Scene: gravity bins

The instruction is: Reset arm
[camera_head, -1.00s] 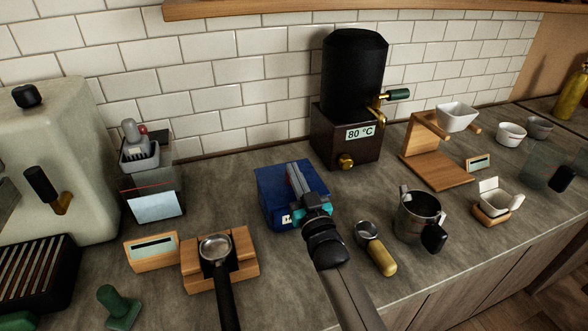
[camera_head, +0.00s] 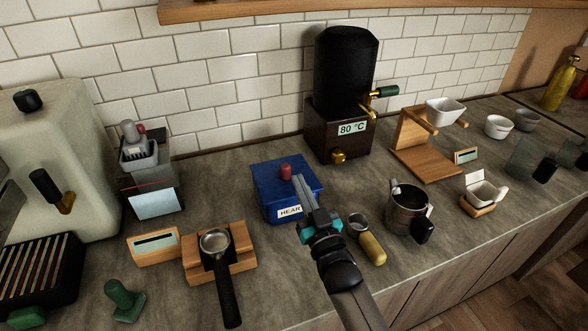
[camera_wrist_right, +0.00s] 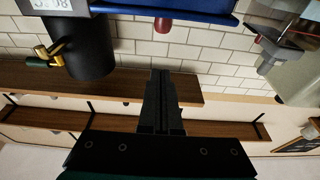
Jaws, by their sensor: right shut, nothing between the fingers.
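My right gripper (camera_head: 298,181) is shut and empty. In the head view its fingertips point up and away, in front of the right side of a blue box (camera_head: 268,187). The box has a red knob (camera_head: 286,171) on top and a partly hidden label reading "HEAR". In the right wrist view the shut fingers (camera_wrist_right: 164,76) show in the middle, with the blue box (camera_wrist_right: 200,12) and the red knob (camera_wrist_right: 163,26) at the top edge, upside down. I cannot tell whether the fingers touch the box. My left gripper is not in view.
A black water tank (camera_head: 346,72) on a wooden base stands behind the box. A portafilter on a wooden stand (camera_head: 240,265) lies left. Free counter shows between the stand and my arm.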

